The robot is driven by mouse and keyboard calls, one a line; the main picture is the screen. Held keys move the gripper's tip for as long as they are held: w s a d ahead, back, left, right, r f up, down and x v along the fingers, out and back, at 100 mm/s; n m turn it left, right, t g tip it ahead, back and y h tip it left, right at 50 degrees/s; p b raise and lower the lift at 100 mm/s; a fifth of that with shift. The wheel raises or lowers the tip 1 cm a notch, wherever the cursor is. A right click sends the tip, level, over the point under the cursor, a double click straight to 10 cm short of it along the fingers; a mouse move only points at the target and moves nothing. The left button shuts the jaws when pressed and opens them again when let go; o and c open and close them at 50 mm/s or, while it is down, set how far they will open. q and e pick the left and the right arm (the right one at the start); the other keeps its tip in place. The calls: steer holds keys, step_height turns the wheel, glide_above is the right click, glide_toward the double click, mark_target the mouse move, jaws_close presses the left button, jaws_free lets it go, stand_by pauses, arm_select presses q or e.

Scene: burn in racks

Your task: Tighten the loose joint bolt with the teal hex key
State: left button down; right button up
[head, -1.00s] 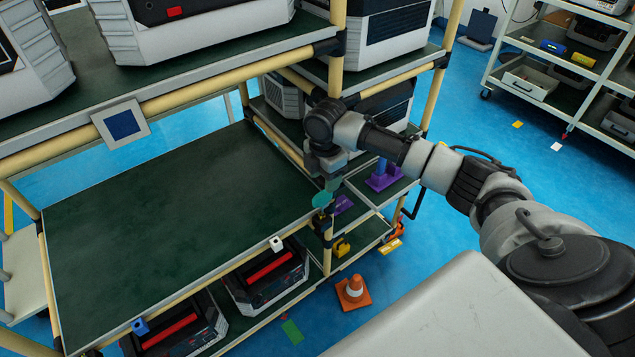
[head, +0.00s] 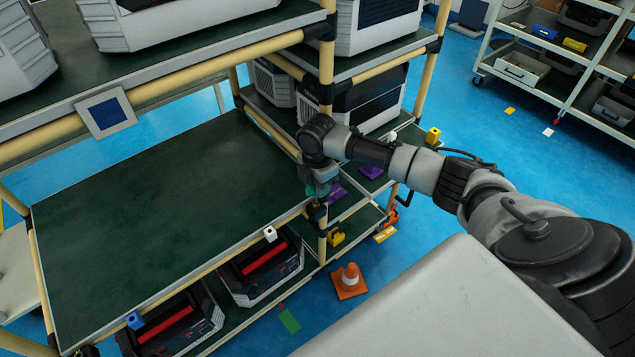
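My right gripper (head: 317,188) points down at the front right corner post of the rack, just above a dark pipe joint (head: 317,211). A small teal part (head: 310,190), which looks like the hex key, shows at its fingertips, mostly covered by the gripper. I cannot tell whether the fingers are closed on it or only around it. The bolt itself is too small or hidden to make out. My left gripper is not in view.
The wide green shelf (head: 150,200) left of the gripper is empty. White-and-black units stand above and below it. Purple (head: 371,171) and yellow (head: 336,236) items lie near the post.

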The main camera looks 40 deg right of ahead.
jaws_close()
steer(key=shift+f+p, duration=0.1)
steer(key=shift+p, duration=0.25)
stand_by(0.5)
